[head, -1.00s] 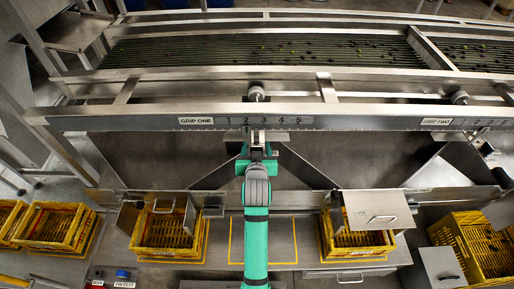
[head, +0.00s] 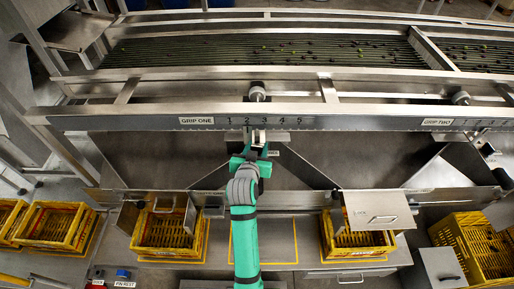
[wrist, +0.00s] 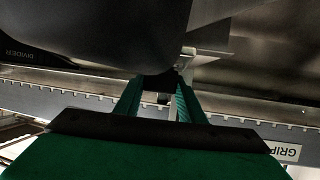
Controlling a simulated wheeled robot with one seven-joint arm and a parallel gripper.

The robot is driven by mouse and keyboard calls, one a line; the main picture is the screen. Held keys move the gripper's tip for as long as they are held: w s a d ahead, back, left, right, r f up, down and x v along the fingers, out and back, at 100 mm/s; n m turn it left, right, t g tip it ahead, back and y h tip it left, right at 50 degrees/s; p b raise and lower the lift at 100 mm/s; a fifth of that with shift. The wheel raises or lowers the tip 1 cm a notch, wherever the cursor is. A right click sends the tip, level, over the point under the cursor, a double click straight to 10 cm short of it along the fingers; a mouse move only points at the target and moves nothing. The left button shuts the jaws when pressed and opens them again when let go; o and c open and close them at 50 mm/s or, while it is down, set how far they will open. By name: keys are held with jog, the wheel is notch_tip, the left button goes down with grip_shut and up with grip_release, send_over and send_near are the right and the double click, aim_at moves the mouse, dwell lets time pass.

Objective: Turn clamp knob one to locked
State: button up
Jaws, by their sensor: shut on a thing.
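My gripper (head: 257,148) is at the front rail, just below the scale marked 1 to 5 beside the GRIP ONE label (head: 196,120). In the wrist view its two green fingers (wrist: 160,92) are shut on a small dark part, which seems to be clamp knob one (wrist: 160,80). The knob's shape and any lock mark are hidden by the fingers and shadow. A pale metal bracket (head: 272,136) shows beside the gripper under the rail.
The long steel rail (head: 350,123) runs above my gripper. Slanted steel chutes (head: 310,160) lie to both sides. Yellow crates (head: 165,232) stand below left and right. A round knob (head: 256,93) sits above the rail.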

jog(key=m+g+h, duration=0.1)
jog(key=m+h, duration=0.2)
jog(key=m+g+h, duration=0.2)
jog(key=m+h, duration=0.1)
jog(key=h, duration=0.1)
jog(key=shift+a+m+g, duration=0.1)
jog(key=shift+m+g, duration=0.2)
jog(key=shift+m, duration=0.1)
jog(key=m+g+h, duration=0.3)
jog(key=m+g, duration=0.1)
jog(key=shift+m+g, duration=0.9)
jog(key=shift+g, duration=0.2)
jog(key=shift+f+m+h, duration=0.1)
jog(key=shift+m+h, duration=0.2)
jog(key=o, duration=1)
jog(key=shift+o, duration=0.2)
jog(key=v, duration=1)
jog(key=shift+a, duration=0.25)
